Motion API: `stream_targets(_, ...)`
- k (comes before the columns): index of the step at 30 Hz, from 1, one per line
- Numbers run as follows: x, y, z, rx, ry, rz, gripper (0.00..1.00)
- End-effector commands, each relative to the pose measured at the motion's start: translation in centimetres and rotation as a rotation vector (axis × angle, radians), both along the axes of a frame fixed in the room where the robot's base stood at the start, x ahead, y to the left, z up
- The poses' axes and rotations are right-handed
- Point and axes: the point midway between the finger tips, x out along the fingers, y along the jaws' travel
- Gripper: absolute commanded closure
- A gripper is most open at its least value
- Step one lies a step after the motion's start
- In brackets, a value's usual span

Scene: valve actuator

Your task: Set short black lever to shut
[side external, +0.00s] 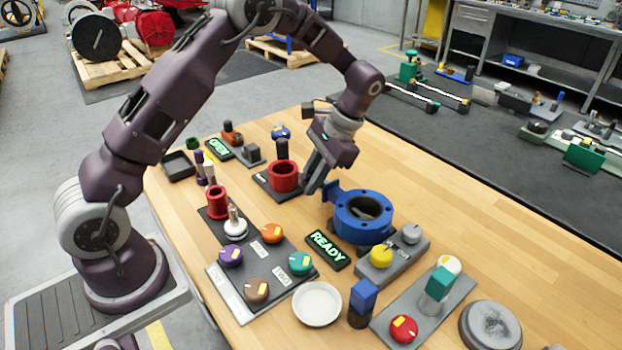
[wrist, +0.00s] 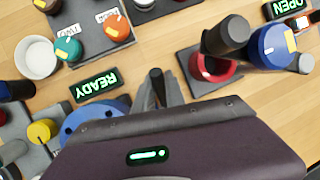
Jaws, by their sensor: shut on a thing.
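A short black lever (wrist: 156,78) shows as a dark upright tip between my gripper's fingers in the wrist view; its base is hidden. My gripper (side external: 312,187) points down between the red housing and the blue round valve body (side external: 376,230), close to the blue body's left side. In the wrist view, my gripper (wrist: 160,92) is shut on the black lever. The side view does not show the lever clearly, because the fingers cover it. Another black, thicker handle (side external: 282,149) stands upright in the red housing (side external: 284,176); it also shows in the wrist view (wrist: 226,38).
A lit READY sign (side external: 327,250) lies in front of the blue body, and a lit OPEN sign (side external: 218,148) lies at the back left. A dark panel with coloured knobs (side external: 262,250), a white bowl (side external: 317,303) and a grey block with a yellow knob (side external: 381,256) crowd the front.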

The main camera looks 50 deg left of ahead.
Motion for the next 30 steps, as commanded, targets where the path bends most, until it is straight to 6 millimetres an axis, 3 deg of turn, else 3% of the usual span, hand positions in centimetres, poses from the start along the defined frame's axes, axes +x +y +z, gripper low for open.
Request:
stream_targets(8,-0.5,0.0,-0.3,-0.001,-0.125,0.001,1.00)
stream_targets(30,-1.9,-0.1,-3.6,-0.001,-0.679,-0.001,1.00)
